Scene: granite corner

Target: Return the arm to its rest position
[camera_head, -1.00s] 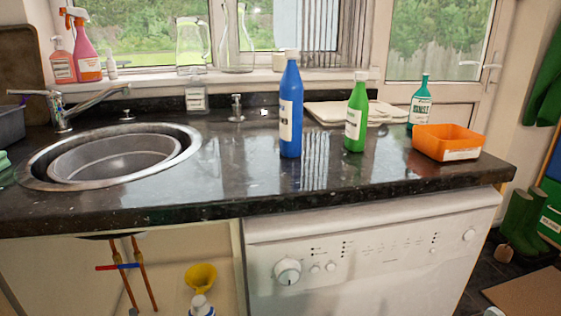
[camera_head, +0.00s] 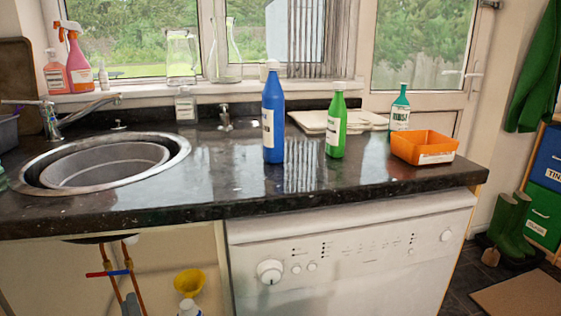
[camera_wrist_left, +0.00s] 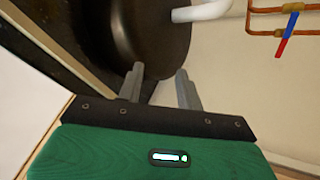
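My left gripper (camera_wrist_left: 159,73) shows in the left wrist view, its two grey fingers apart with nothing between them. It is beneath the counter, near the dark underside of the sink bowl (camera_wrist_left: 150,30). A white pipe (camera_wrist_left: 203,11) and copper pipes (camera_wrist_left: 262,30) with red and blue parts are beyond the fingers. Neither gripper shows in the head view. My right gripper is not in view.
On the dark counter (camera_head: 225,185) stand a blue bottle (camera_head: 273,125), a green bottle (camera_head: 336,125), a teal bottle (camera_head: 400,108) and an orange box (camera_head: 425,147). A yellow funnel (camera_head: 188,281) is in the open cupboard, beside the white dishwasher (camera_head: 345,260).

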